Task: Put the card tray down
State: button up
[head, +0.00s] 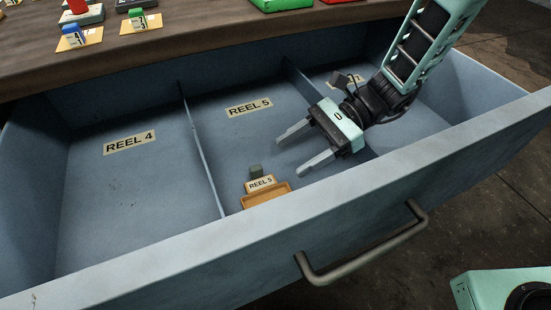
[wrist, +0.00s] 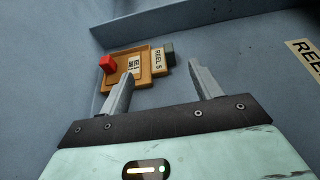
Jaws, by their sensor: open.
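The card tray (head: 266,196) is a small orange-brown tray with a REEL 5 label and a grey grip block (head: 256,170). It lies in the drawer's middle compartment, close to the front wall, which hides part of it in the head view. In the wrist view the tray (wrist: 128,80) holds a red piece (wrist: 106,64) and a pale card. My gripper (head: 290,155) is open and empty, to the right of the tray and apart from it. In the wrist view the grip block (wrist: 168,54) shows beyond and between the fingertips.
The open blue drawer (head: 180,255) has thin dividers (head: 203,150) and a front handle (head: 365,250). The compartment floor carries a REEL 5 label (head: 250,107); the left one, marked REEL 4 (head: 130,143), is empty. Cards and coloured pieces sit on the wooden top (head: 190,40).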

jog(key=shift+v, duration=1.75)
jog(key=shift+r+p, duration=0.1)
jog(key=shift+p, duration=0.2)
